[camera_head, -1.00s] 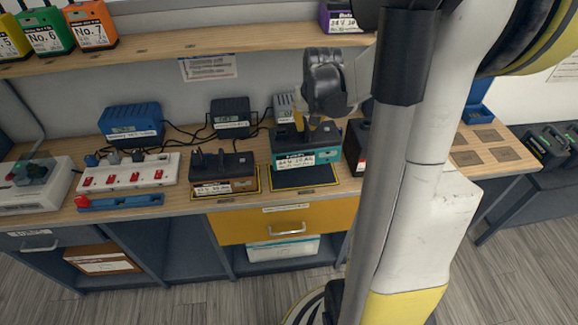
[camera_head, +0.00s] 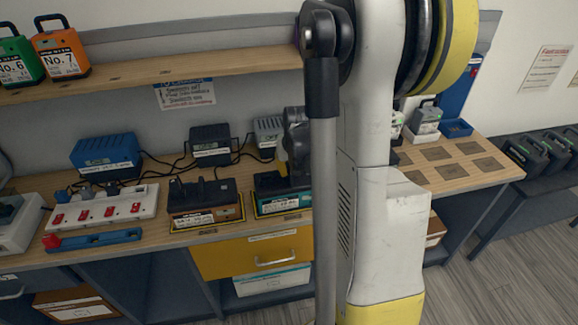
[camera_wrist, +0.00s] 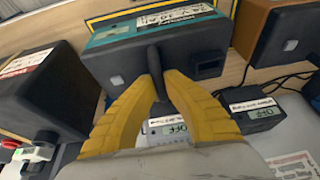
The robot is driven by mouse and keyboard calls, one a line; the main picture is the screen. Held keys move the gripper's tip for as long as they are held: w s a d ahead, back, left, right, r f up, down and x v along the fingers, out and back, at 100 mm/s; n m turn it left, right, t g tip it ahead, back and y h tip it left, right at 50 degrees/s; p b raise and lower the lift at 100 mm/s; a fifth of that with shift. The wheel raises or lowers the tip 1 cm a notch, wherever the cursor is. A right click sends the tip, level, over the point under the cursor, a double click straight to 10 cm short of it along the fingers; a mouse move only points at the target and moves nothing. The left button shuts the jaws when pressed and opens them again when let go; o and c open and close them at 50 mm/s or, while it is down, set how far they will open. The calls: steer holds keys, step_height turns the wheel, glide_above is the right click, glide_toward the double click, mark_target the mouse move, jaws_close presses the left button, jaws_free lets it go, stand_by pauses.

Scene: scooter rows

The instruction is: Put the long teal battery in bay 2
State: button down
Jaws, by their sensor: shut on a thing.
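The long teal battery (camera_head: 268,205) has a dark top and a white label. It is over a yellow-edged dark mat (camera_head: 285,216) on the bench, covering most of it; whether it rests fully there I cannot tell. My gripper (camera_head: 291,165) is above it, partly hidden by my arm. In the wrist view, my yellow fingers (camera_wrist: 158,85) are shut on the dark handle of the teal battery (camera_wrist: 125,32). A brown battery (camera_head: 205,203) sits on a similar mat to the left, and shows in the wrist view (camera_wrist: 252,22). I cannot read any bay numbers.
A white power strip (camera_head: 105,207), a blue charger (camera_head: 106,155) and a black charger (camera_head: 211,145) with cables stand left and behind. A dark block (camera_wrist: 40,95) is close beside the teal battery. Dark squares (camera_head: 450,172) lie bare on the right bench. A shelf (camera_head: 170,72) runs above.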

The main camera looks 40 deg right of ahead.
steer(key=c, duration=1.6)
jaws_free()
steer(key=shift+s+r, duration=0.1)
steer(key=shift+r, duration=0.05)
steer(key=p+v, duration=0.5)
steer(key=v, duration=0.7)
steer(key=s+a+r+n+t, duration=0.1)
steer(key=s+a+r+n, duration=0.1)
steer(key=a, duration=0.7)
steer(key=s+a+r+n+t+y, duration=0.1)
steer(key=s+a+r+n, duration=0.1)
steer(key=a, duration=0.7)
steer(key=s+a+r+n+t+y, duration=0.1)
steer(key=s+a+r+n, duration=0.1)
steer(key=a, duration=0.7)
steer(key=shift+v, duration=1.25)
steer(key=shift+s+a+f+b, duration=0.15)
steer(key=shift+s+a+b, duration=0.05)
steer(key=shift+b, duration=0.1)
